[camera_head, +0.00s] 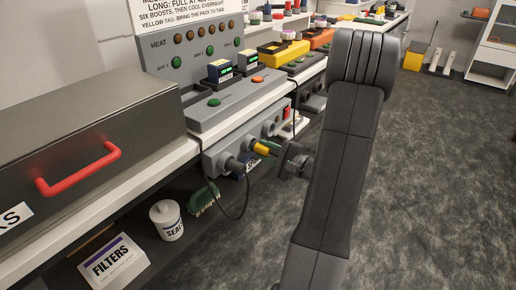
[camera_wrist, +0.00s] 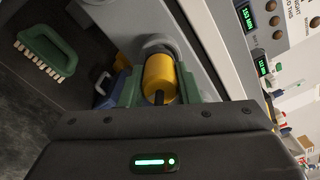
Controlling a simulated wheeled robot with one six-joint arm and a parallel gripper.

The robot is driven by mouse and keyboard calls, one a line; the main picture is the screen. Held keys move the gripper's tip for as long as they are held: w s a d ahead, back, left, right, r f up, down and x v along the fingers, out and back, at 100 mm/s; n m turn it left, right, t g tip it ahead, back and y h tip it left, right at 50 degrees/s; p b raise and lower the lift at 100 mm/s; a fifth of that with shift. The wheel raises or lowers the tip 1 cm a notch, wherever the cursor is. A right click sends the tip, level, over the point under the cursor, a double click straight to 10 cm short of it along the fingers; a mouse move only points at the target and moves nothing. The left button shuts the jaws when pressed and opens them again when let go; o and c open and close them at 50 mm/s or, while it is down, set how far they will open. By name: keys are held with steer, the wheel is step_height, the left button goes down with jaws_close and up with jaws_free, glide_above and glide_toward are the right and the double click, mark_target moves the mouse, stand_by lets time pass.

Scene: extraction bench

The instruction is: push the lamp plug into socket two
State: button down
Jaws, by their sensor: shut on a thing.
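The yellow plug (camera_head: 262,149) is at the grey socket strip (camera_head: 216,157) under the bench edge, in front of the second round socket from the left. In the wrist view the yellow plug (camera_wrist: 158,72) is gripped between my gripper's green fingers (camera_wrist: 158,88). Its far end meets or nearly meets a grey socket ring (camera_wrist: 158,44); how deep it sits is hidden. A dark lead shows at its near end. My gripper (camera_head: 272,150) is shut on it, partly hidden by my arm in the head view.
A green brush (camera_head: 203,198), a white can (camera_head: 166,221) and a filters box (camera_head: 116,262) are below. A dark case with a red handle (camera_head: 80,170) stands on the bench.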

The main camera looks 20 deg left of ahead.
steer(key=shift+w+a, duration=0.15)
steer(key=shift+a, duration=0.4)
steer(key=c, duration=1)
jaws_free()
steer(key=v, duration=1.3)
steer(key=shift+d, duration=0.4)
steer(key=x, duration=1.3)
steer(key=shift+a, duration=0.45)
steer(key=shift+d, duration=0.25)
